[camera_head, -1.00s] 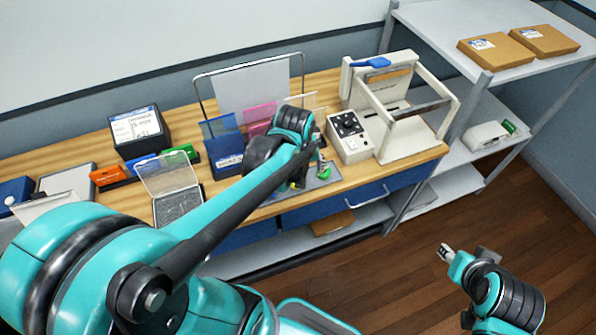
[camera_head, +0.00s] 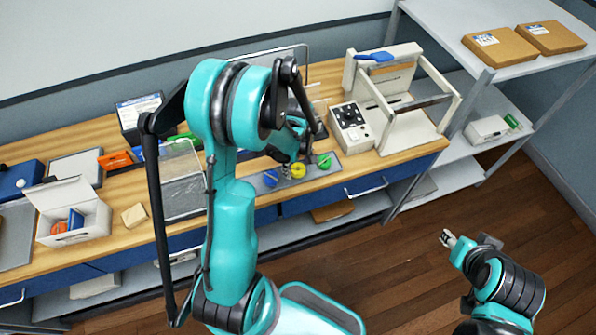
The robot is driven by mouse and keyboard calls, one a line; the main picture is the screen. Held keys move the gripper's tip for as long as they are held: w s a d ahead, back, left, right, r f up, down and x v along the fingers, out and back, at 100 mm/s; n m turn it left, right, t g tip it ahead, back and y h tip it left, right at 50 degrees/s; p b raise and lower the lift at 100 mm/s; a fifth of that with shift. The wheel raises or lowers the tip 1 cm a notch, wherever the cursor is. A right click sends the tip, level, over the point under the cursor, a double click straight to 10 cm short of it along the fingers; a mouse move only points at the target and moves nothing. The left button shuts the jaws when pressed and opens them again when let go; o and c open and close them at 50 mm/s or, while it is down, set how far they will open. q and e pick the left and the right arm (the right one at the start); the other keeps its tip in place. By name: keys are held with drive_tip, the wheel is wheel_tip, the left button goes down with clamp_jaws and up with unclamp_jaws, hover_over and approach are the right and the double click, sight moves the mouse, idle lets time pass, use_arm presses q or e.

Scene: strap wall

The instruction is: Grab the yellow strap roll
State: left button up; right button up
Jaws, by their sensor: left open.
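The yellow strap roll (camera_head: 298,171) sits on a grey mat (camera_head: 322,173) at the front of the wooden workbench. A blue roll (camera_head: 271,178) lies to its left and a green roll (camera_head: 324,161) to its right. My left gripper (camera_head: 288,164) is just above and left of the yellow roll, open, and partly hidden by my own arm. I cannot tell whether its fingers touch the roll. My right gripper (camera_head: 447,239) is over the floor at the lower right, away from the bench; its finger gap is too small to judge.
A white machine with a frame (camera_head: 405,110) and a control box (camera_head: 348,127) stand right of the mat. A clear-lidded box (camera_head: 182,192) and a white open box (camera_head: 75,222) are on the left. A shelf (camera_head: 480,60) with cardboard boxes stands at the right.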

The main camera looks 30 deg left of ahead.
use_arm(q)
drive_tip(key=shift+f, duration=0.55)
drive_tip(key=c, duration=1.1)
drive_tip(key=shift+c, duration=0.3)
drive_tip(key=shift+r, duration=0.2)
